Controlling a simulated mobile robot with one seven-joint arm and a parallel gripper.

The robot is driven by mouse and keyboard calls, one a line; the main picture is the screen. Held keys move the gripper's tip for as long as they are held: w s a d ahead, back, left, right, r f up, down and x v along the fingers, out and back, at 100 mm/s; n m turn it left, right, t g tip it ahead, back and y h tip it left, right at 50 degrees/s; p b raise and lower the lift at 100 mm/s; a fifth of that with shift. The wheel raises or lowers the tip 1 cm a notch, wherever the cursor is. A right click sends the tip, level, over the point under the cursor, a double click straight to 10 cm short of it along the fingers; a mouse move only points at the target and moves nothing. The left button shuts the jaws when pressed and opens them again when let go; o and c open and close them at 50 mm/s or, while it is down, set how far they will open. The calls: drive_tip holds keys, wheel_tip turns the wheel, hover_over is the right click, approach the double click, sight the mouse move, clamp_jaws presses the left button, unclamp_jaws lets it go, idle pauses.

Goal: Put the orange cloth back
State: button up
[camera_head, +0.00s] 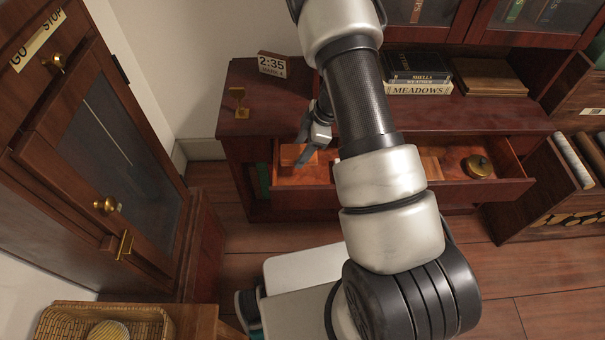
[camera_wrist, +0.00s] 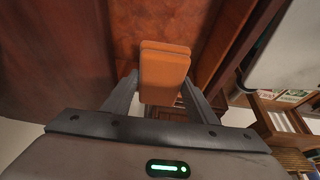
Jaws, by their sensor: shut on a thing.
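The orange cloth (camera_wrist: 164,74) is a folded, block-like bundle between the fingers of my gripper (camera_wrist: 165,98) in the wrist view. My gripper (camera_head: 308,150) is shut on it. In the head view the cloth (camera_head: 292,155) shows at the left end of an open drawer (camera_head: 480,191) with a reddish-orange bottom. I cannot tell whether the cloth touches the drawer bottom. My arm hides the middle of the drawer.
A round brass-coloured thing (camera_head: 478,165) lies in the drawer's right part. On the cabinet top stand a clock sign (camera_head: 271,65), a small brass stand (camera_head: 239,101) and stacked books (camera_head: 418,88). A glass-doored cabinet (camera_head: 110,140) stands left, a wicker basket (camera_head: 68,322) lower left.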

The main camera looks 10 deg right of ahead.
drive_tip(key=b, duration=0.3)
hover_over(299, 178)
drive_tip(key=d, duration=0.2)
drive_tip(key=f, duration=0.6)
drive_tip(key=shift+a+f, duration=0.25)
drive_tip(key=shift+f+b, duration=0.4)
drive_tip(key=shift+f, duration=1.55)
drive_tip(key=o, duration=1)
drive_tip(key=shift+f, duration=0.1)
